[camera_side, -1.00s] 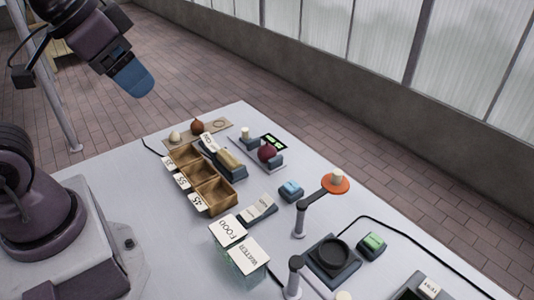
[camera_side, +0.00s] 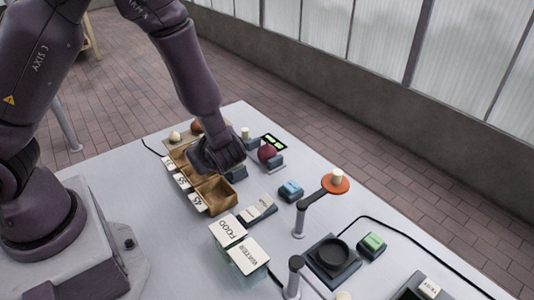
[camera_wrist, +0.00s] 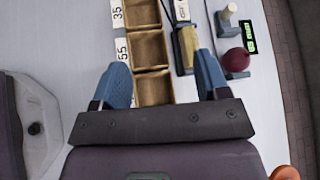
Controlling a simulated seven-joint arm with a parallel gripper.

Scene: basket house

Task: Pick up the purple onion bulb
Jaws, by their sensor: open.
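The purple onion bulb (camera_side: 267,152) is a round dark red ball on a small grey stand with a green-lit display behind it. It also shows at the right of the wrist view (camera_wrist: 236,60), just outside the right finger. My gripper (camera_wrist: 162,68) is open and empty, its two blue fingers wide apart. The fingers straddle part of the wooden bins and a yellowish block in the wrist view. In the side view my wrist hangs over the bins, left of the bulb, and hides the fingers.
Wooden bins (camera_wrist: 168,87) with number cards lie under my gripper. A yellowish block (camera_wrist: 187,45) in a dark holder lies between bins and bulb. A pale cylinder (camera_side: 245,133) stands beside the bulb. A blue block (camera_side: 291,190) and an orange disc (camera_side: 335,183) on a post stand to its right.

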